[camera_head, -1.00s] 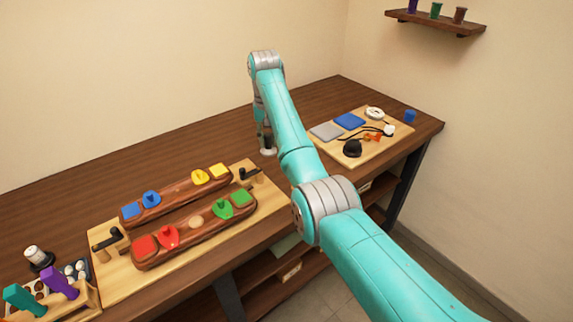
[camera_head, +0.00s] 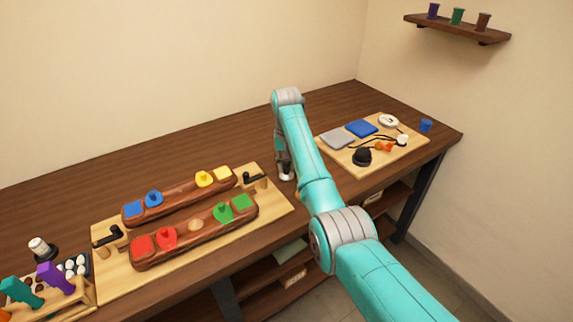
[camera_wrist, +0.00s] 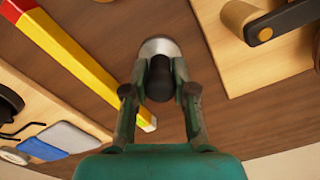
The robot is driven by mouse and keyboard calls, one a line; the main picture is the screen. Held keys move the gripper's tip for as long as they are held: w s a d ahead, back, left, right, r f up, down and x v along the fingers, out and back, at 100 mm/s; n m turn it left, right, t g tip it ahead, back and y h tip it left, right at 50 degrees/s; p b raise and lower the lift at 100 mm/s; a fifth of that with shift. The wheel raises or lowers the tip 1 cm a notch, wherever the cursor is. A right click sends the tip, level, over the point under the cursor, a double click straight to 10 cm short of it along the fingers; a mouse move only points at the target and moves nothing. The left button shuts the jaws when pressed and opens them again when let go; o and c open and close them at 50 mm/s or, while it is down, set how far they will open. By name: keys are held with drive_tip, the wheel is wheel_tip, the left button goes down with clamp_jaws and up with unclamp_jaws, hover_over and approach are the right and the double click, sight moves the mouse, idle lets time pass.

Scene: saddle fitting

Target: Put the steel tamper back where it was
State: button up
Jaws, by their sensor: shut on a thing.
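The steel tamper (camera_wrist: 160,48) has a dark rounded handle and a wide silver base. My gripper (camera_wrist: 159,84) is shut on its dark handle in the wrist view. In the head view, my gripper (camera_head: 283,158) points down with the tamper's silver base (camera_head: 286,176) below it, between the two wooden boards. The base is on or just above the dark table; I cannot tell which. The fingers and arm partly hide the handle.
A board with two saddle-like wooden blocks and coloured pads (camera_head: 265,208) lies left. Another board (camera_head: 338,160) with pads and cables lies right. A red and yellow bar (camera_wrist: 68,48) lies beside the tamper. Bare table (camera_head: 215,140) shows behind.

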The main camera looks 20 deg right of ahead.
drive_tip(key=shift+f, duration=0.1)
drive_tip(key=o, duration=1)
drive_tip(key=shift+c, duration=0.2)
wheel_tip(320, 180, up, 12)
